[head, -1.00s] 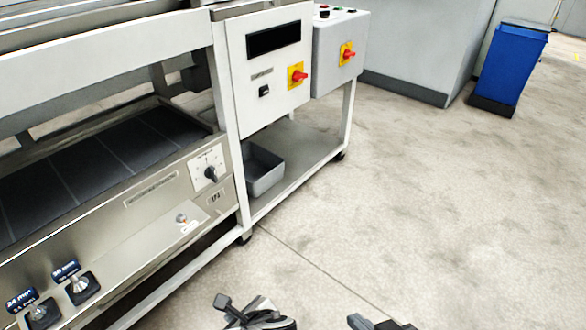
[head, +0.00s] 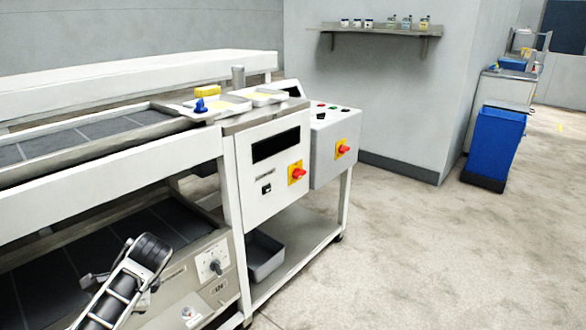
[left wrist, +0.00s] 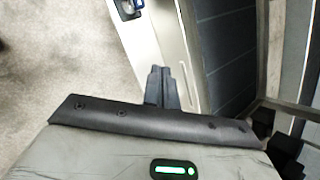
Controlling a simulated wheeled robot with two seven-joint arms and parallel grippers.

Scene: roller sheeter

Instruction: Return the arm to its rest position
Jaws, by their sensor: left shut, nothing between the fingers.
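My left gripper (left wrist: 162,88) shows in the left wrist view with its two dark fingers together and nothing between them. It is beside the pale frame edge (left wrist: 182,40) of the roller sheeter, with the floor on the left. In the head view my left arm rises from the bottom left in front of the sheeter's lower steel panel (head: 215,263). I cannot clearly make out its fingers there. My right gripper is not in view.
The sheeter's control box with a red switch (head: 297,173) stands right of my arm. A grey bin (head: 264,258) sits on its lower shelf. A blue bin (head: 494,143) stands farther back. The floor (head: 410,260) at right is clear. Jars stand on a wall shelf (head: 375,33).

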